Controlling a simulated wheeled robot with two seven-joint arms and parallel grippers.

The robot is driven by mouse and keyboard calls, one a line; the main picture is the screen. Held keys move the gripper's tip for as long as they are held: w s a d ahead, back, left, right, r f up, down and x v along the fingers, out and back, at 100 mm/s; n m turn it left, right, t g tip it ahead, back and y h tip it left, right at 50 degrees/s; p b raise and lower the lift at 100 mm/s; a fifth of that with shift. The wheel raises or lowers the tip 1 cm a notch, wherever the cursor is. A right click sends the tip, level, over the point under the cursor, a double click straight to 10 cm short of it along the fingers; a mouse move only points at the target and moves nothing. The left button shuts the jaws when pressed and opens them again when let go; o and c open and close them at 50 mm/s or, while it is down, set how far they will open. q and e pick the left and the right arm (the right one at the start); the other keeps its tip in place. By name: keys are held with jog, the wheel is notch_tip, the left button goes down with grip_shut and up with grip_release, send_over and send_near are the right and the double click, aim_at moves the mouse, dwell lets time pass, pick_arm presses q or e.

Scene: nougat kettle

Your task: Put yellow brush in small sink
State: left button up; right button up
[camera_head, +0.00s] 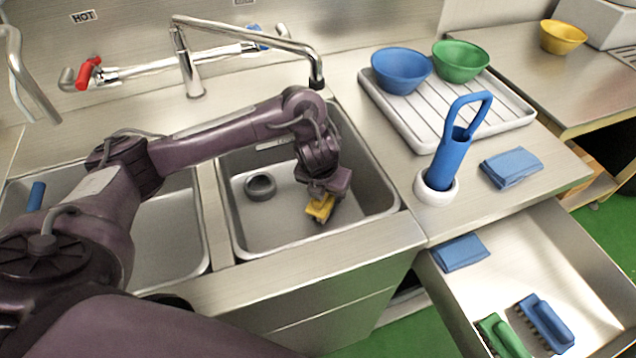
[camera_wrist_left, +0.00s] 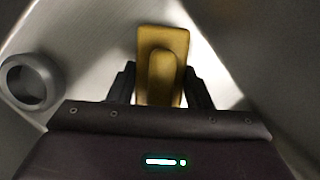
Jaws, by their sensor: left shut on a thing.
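The yellow brush (camera_head: 320,208) is inside the right-hand sink basin (camera_head: 290,232), low in it near the front right. My left gripper (camera_head: 322,196) reaches down into this basin and is shut on the brush. In the left wrist view the yellow brush (camera_wrist_left: 161,62) sits between the two dark fingers of my left gripper (camera_wrist_left: 160,88). I cannot tell whether the brush touches the basin floor. My right gripper is not in view.
A grey ring (camera_head: 260,186) lies in the same basin. The faucet (camera_head: 190,60) stands behind. A white drainboard (camera_head: 420,130) with blue (camera_head: 400,72) and green (camera_head: 460,62) bowls is to the right. An open drawer (camera_head: 500,285) holds a blue cloth and brushes.

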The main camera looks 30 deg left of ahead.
pick_arm(q)
jog(key=shift+w+a+f, duration=0.1)
jog(key=shift+w+a, duration=0.4)
jog(key=shift+a, duration=0.1)
jog(key=w+a+b, duration=0.1)
jog(key=w+a, duration=0.1)
jog(key=shift+w+a, duration=0.25)
jog(key=shift+a, duration=0.15)
jog(key=shift+f+b, duration=0.3)
jog(key=shift+f, duration=0.3)
jog(key=shift+r, duration=0.1)
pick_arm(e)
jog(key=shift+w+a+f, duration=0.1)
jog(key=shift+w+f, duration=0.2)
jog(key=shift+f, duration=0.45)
pick_arm(q)
jog(key=o, duration=1.1)
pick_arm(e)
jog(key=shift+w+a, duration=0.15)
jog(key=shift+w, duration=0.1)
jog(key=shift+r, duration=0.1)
